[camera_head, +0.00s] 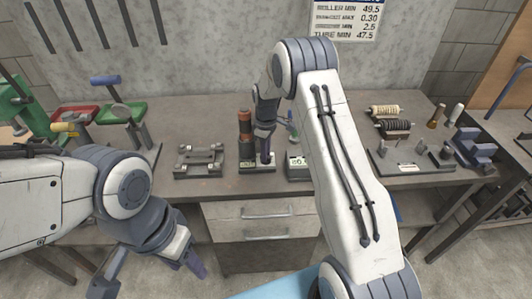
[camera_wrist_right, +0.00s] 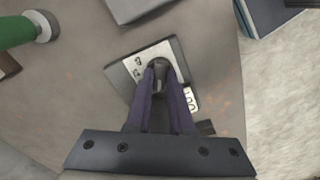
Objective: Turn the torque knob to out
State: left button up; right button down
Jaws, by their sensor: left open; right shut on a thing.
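The torque knob (camera_wrist_right: 158,70) is a dark, rounded piece on a pale plate with a dark border (camera_wrist_right: 117,77) in the right wrist view. My right gripper (camera_wrist_right: 160,75) is shut on the knob, its two purple-grey fingers on either side, hiding much of it. A small white label with dark marks (camera_wrist_right: 191,99) sits at the plate's edge, too small to read surely. In the head view my right gripper (camera_head: 265,150) reaches down to this unit on the bench. My left gripper (camera_head: 150,275) is open and empty, low in front of the bench.
An orange-and-black cylinder (camera_head: 245,128) stands just left of the right gripper. A grey fixture (camera_head: 199,161) lies further left, and a labelled block (camera_head: 297,166) is close on the right. Rollers (camera_head: 395,126) and a tool board (camera_head: 402,168) are at the bench's right.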

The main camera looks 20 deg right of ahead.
aim_at(246, 133)
dwell(0.3)
jog(key=c, duration=0.8)
grip_release()
jog(key=shift+r, duration=0.1)
notch_tip(246, 133, up, 10)
jog(key=b, duration=0.2)
jog(key=shift+r, duration=0.15)
